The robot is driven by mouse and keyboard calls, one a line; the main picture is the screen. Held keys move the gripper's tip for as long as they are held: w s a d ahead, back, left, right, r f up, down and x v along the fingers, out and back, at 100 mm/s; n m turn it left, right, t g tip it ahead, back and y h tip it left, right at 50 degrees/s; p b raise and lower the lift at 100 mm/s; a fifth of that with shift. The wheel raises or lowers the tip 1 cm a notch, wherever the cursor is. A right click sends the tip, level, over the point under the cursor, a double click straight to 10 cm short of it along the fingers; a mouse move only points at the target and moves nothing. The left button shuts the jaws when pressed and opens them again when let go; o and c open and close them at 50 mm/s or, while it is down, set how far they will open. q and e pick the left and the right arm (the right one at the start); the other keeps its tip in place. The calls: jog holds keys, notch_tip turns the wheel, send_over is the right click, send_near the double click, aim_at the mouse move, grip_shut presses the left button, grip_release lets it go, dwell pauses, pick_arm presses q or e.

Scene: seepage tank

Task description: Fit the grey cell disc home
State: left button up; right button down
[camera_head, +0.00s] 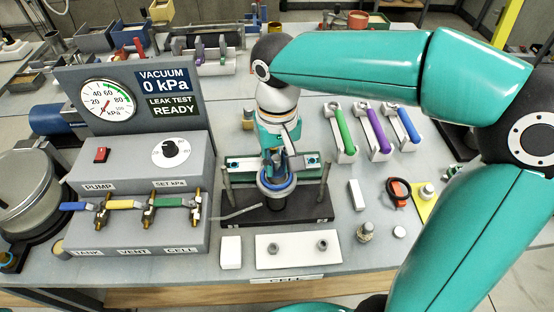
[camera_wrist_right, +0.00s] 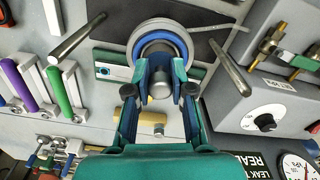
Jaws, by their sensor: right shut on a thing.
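The grey cell disc (camera_wrist_right: 160,47) shows in the wrist view, with a blue ring (camera_wrist_right: 183,31) around it. My right gripper (camera_wrist_right: 160,80) is shut on the knob at the disc's middle. In the head view my right gripper (camera_head: 277,164) points down, with the blue ring (camera_head: 290,186) just under its fingers. They are over the round cell on a black base (camera_head: 245,214), between two upright rods. Whether the disc is fully seated or a little raised cannot be told. My left gripper is not in view.
A grey panel (camera_head: 140,160) with gauge and valves stands left of the base. A white plate (camera_head: 298,248) with two small nuts lies in front. Tools with green, purple and blue handles (camera_head: 405,120) lie at the right. Two rods (camera_head: 324,182) rise close to the gripper.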

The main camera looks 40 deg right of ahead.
jog(key=shift+f+b, duration=0.9)
jog(key=shift+f, duration=0.15)
jog(key=c, duration=0.9)
grip_release()
jog(key=shift+c, duration=0.2)
jog(key=shift+r, duration=0.1)
notch_tip(320, 180, up, 12)
jog(key=shift+f, duration=0.15)
